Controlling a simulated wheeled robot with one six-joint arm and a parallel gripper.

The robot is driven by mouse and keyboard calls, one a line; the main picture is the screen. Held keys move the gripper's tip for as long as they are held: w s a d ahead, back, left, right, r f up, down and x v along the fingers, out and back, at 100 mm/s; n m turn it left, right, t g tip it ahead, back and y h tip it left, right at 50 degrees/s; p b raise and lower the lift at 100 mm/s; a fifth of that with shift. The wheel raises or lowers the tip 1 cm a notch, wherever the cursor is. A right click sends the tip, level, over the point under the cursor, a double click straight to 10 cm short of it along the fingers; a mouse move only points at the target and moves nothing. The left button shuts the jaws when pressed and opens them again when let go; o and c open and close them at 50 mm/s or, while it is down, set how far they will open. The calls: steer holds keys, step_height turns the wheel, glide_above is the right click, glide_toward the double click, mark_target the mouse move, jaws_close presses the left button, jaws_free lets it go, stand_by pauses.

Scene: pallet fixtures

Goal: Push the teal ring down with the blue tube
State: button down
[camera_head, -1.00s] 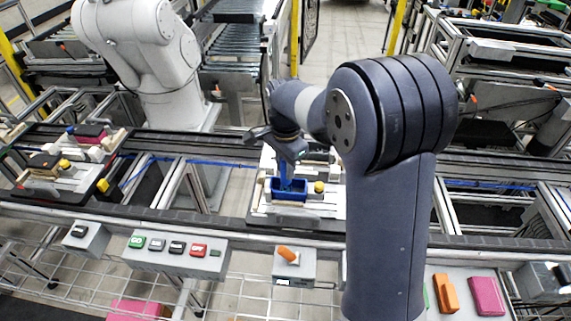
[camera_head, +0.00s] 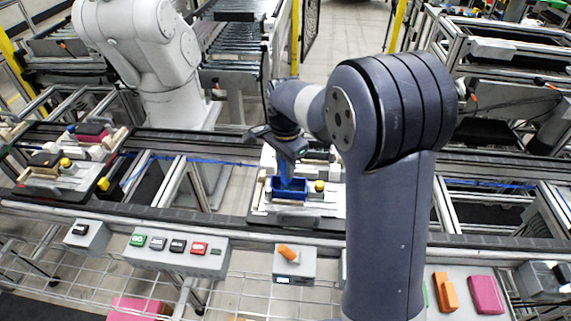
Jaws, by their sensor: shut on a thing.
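My gripper (camera_head: 289,160) points down over the pallet fixture (camera_head: 328,208) in the middle of the conveyor. It is shut on the blue tube (camera_head: 287,177), which stands roughly upright below it. The tube's lower end is at or inside a blue open box-shaped part (camera_head: 289,195) on the fixture; I cannot tell how deep it reaches. I cannot make out the teal ring; the tube, the blue part's walls and the small scale may hide it.
A yellow knob (camera_head: 319,186) stands right beside the blue part. Another loaded pallet (camera_head: 45,187) sits at the left on the conveyor. A white robot arm (camera_head: 140,50) stands behind.

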steer(key=shift+f+b, duration=0.45)
steer(key=shift+f, duration=1.15)
stand_by(4.8)
steer(key=shift+r, duration=0.1)
steer(key=shift+r+p, duration=3.05)
steer(key=shift+r, duration=0.9)
